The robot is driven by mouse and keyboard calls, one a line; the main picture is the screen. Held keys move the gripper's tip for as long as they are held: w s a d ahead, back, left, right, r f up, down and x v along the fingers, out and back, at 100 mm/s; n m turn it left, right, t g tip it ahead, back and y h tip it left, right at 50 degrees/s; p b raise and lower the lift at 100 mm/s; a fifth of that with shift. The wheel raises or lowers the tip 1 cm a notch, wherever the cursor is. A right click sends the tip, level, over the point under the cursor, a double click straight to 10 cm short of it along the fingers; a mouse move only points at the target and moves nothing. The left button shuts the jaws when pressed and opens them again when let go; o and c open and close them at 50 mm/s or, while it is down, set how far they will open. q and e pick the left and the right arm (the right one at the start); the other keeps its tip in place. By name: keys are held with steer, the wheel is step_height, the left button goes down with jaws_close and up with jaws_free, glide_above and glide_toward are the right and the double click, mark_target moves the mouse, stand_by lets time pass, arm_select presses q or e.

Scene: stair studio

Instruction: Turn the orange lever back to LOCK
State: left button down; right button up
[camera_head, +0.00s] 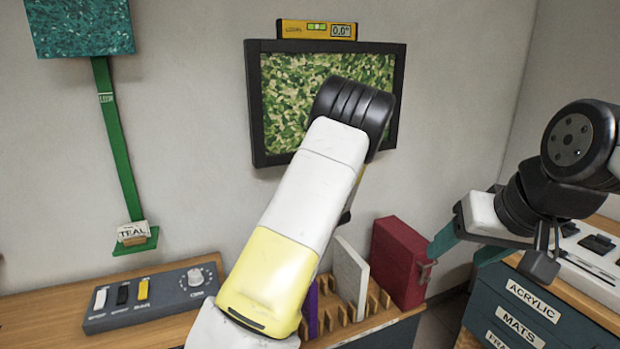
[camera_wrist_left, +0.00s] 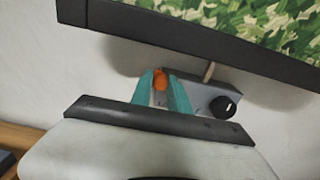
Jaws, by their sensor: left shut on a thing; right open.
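In the left wrist view, the orange lever (camera_wrist_left: 161,78) shows between the two teal fingers of my left gripper (camera_wrist_left: 162,86). The gripper is shut on it. The lever belongs to a small grey box (camera_wrist_left: 200,94) on the wall under a framed picture. Lettering on the box by the lever is too small to read, so I cannot tell the lever's setting. In the head view, my left arm hides the lever, its box and the left gripper. My right gripper (camera_head: 460,254) is open and empty, in front of the right-hand wall side.
The dark-framed picture (camera_head: 255,110) hangs above, with a yellow level (camera_head: 316,29) on top. The grey box has a black knob (camera_wrist_left: 222,106). A red case (camera_head: 398,262) stands near my right gripper. A grey switch panel (camera_head: 150,298) lies at left.

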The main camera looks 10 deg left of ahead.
arm_select(q)
steer(key=c, duration=1.3)
jaws_free()
steer(key=shift+o, duration=0.2)
steer(key=v, duration=0.7)
steer(key=shift+s+d, duration=0.25)
steer(key=shift+s, duration=0.1)
